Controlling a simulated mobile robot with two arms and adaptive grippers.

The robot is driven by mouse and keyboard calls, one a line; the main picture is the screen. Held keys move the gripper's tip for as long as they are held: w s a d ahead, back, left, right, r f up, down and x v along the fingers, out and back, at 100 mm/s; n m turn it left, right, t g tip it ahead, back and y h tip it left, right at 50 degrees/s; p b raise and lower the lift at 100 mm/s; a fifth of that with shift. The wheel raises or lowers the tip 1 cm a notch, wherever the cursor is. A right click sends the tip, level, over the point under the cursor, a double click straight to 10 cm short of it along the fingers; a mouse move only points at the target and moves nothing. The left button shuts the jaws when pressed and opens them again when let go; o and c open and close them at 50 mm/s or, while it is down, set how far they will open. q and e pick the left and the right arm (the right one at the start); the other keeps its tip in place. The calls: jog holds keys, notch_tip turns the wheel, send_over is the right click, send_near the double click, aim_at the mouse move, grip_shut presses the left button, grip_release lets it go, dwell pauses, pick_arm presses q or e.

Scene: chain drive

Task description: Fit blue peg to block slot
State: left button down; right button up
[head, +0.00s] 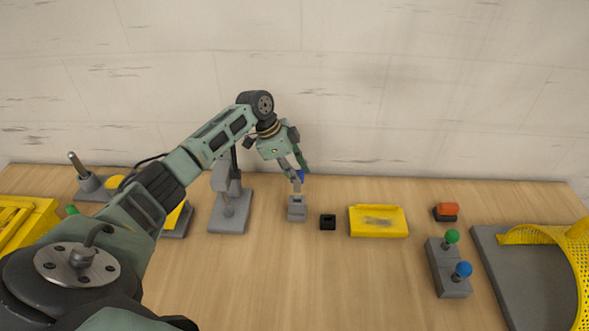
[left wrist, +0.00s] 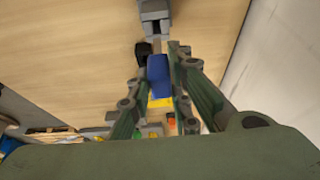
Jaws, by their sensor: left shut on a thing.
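My left gripper (head: 299,172) is shut on the blue peg (head: 301,175), just above the grey block (head: 297,212). In the left wrist view the blue peg (left wrist: 159,76) sits between the two green fingers of my left gripper (left wrist: 167,72). The grey block (left wrist: 155,12) is at the top of that view, beyond the peg's end. A thin grey piece shows between peg and block; I cannot tell whether they touch. The opening in the block's top is only partly visible. My right gripper is in neither view.
A small black block (head: 327,222) stands right of the grey block, with a yellow tray (head: 378,222) beyond it. A grey stand (head: 229,215) is close on the left. Farther right are a joystick box (head: 447,268) and an orange-topped button (head: 446,211). The front table is clear.

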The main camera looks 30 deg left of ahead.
aim_at(295, 191)
pick_arm(q)
jog(key=shift+f+b, duration=0.6)
jog(key=shift+f, duration=0.8)
jog(key=shift+p, duration=0.55)
dwell(0.6)
jog(key=shift+f+b, duration=1.7)
jog(key=shift+f, duration=0.85)
jog(key=c, duration=1.5)
grip_release()
jog(key=shift+c, duration=0.2)
jog(key=shift+r, duration=0.1)
jog(key=v, duration=0.7)
jog(key=shift+r, duration=0.2)
jog(key=shift+s, duration=0.15)
